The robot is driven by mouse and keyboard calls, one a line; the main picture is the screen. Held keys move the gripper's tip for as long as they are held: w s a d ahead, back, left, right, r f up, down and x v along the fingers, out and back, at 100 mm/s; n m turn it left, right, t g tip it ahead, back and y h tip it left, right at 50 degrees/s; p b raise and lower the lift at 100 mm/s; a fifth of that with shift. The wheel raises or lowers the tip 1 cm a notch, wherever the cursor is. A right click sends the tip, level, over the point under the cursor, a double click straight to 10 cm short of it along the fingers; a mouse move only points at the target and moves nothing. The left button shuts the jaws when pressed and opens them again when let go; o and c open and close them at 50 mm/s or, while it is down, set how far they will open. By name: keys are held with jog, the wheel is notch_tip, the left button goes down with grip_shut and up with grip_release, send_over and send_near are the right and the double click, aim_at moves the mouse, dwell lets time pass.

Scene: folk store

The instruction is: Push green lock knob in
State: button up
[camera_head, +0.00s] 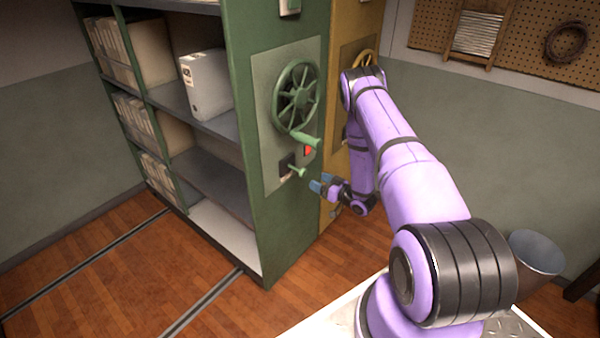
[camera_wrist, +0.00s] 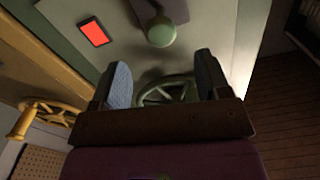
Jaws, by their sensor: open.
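The green lock knob (camera_head: 297,172) sticks out from a dark plate low on the panel of the green shelf unit (camera_head: 292,222). In the wrist view the round end of the knob (camera_wrist: 162,32) faces me, beyond the fingertips and roughly centred between them. My gripper (camera_head: 319,184) is open and empty, just right of the knob and slightly below it in the head view. A gap shows between the fingertips and the knob there. In the wrist view, my two blue-grey fingers (camera_wrist: 162,72) stand wide apart.
A green handwheel (camera_head: 297,96) with a protruding handle (camera_head: 304,138) is above the knob. A red indicator (camera_head: 308,150) sits between them. A yellow unit (camera_head: 343,120) with its own yellow wheel (camera_wrist: 47,118) stands beside the green one. Floor rails (camera_head: 205,301) run below.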

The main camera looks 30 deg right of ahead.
aim_at(296, 169)
jog(key=x, duration=0.8)
jog(key=shift+w+a, duration=0.1)
jog(key=shift+w, duration=0.25)
jog(key=c, duration=1.3)
jog(key=shift+x, duration=1.7)
jog(key=o, duration=1.3)
jog(key=v, duration=1)
jog(key=shift+s, duration=0.35)
